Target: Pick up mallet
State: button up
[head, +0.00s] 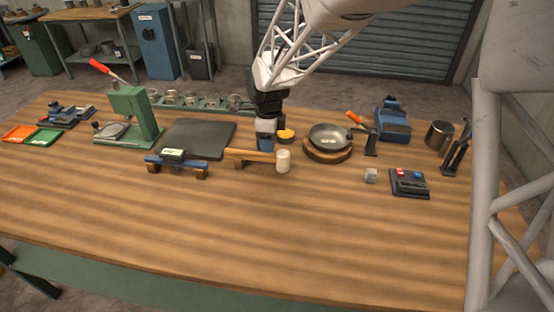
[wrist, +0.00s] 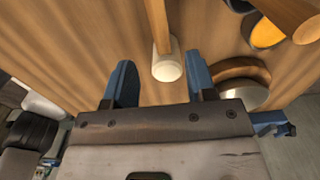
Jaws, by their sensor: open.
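The mallet lies on the workbench. Its pale, rounded head (head: 283,161) is at the right end of a light wooden handle (head: 250,156), near the middle of the bench in the head view. In the wrist view the handle (wrist: 160,26) runs up from the pale head (wrist: 167,67). My gripper (head: 266,148) points down just behind the handle, near the head. In the wrist view its two blue fingers (wrist: 159,82) are spread apart and empty, and the head shows in the gap between them. The exact height above the handle is hard to tell.
A dark mat (head: 197,138) and a blue-topped stand (head: 176,165) are to the left. A pan (head: 330,136) on a round wooden board (head: 326,155) and an orange-filled dish (head: 286,135) are close on the right. The bench front is clear.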

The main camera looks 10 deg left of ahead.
aim_at(269, 155)
jog(key=shift+f, duration=1.25)
jog(key=shift+w+f, duration=0.1)
jog(key=shift+f, duration=2.5)
grip_shut()
